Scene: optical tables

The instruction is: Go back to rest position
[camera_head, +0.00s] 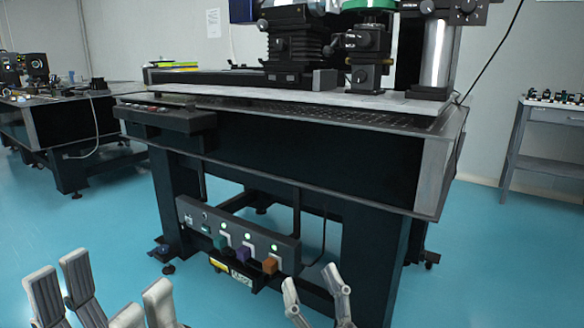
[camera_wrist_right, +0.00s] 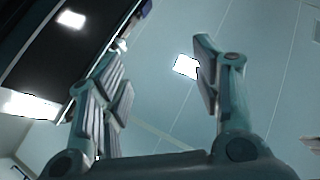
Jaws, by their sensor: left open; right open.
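My left gripper (camera_head: 108,282) is at the bottom left of the head view, its grey ridged fingers spread apart with nothing between them. My right gripper (camera_head: 311,282) is at the bottom middle of the head view, in front of the optical table, also open and empty.
A large black optical table (camera_head: 290,152) bearing optical mounts stands ahead. A control box (camera_head: 240,238) with colored plugs hangs below it. Another table (camera_head: 78,122) stands at left and a small side table (camera_head: 552,115) at right. Blue floor (camera_head: 490,260) is clear at right.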

